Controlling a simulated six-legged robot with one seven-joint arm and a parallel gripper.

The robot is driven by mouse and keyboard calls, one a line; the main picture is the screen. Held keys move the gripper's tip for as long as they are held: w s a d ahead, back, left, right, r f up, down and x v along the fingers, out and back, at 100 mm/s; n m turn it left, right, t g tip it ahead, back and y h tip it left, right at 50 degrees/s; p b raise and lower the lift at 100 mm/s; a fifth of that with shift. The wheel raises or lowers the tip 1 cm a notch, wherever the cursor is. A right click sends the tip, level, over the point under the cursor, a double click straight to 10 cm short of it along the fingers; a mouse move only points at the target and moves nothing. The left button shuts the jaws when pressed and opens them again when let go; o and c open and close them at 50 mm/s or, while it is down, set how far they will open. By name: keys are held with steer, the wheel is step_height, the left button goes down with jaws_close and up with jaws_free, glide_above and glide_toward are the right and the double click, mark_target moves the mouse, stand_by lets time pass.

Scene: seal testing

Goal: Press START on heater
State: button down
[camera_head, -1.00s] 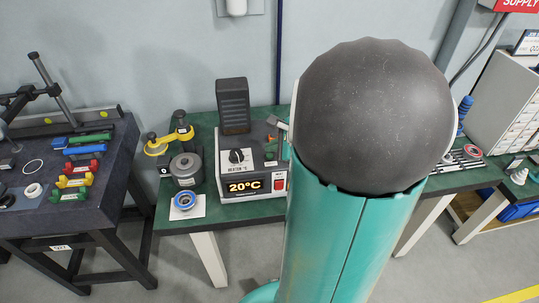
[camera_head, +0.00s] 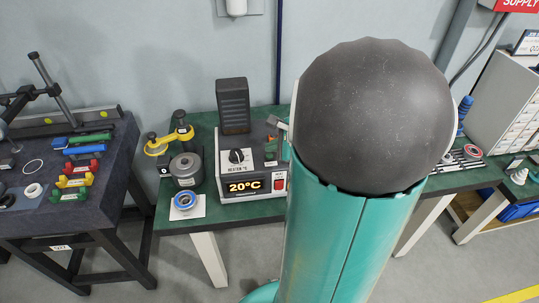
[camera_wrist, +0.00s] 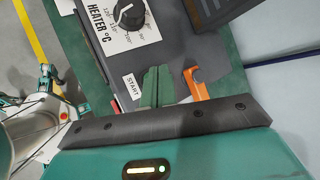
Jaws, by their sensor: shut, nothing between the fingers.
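The heater (camera_head: 240,196) is a grey box on the green bench, with a black dial (camera_head: 237,157), a display reading 20°C (camera_head: 244,187) and a red switch (camera_head: 280,184). In the wrist view, the heater's dial plate (camera_wrist: 119,40) and START label (camera_wrist: 131,87) show. My gripper (camera_wrist: 157,74) is shut and empty, its green fingers over the heater top just right of the START label. No button shows beside the label; the fingers may hide it. I cannot tell whether the fingertips touch the heater. In the head view my arm hides most of the gripper.
An orange hooked piece (camera_wrist: 196,84) stands close right of the fingers. A black ribbed block (camera_head: 233,106) rises behind the heater. The wall is close behind.

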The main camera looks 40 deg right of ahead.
steer(key=shift+f, duration=0.1)
steer(key=shift+f, duration=0.35)
steer(key=shift+f, duration=0.35)
stand_by(0.5)
stand_by(0.4)
steer(key=shift+r, duration=0.8)
steer(key=shift+r, duration=0.1)
step_height(320, 180, up, 5)
steer(key=shift+f, duration=0.1)
stand_by(0.8)
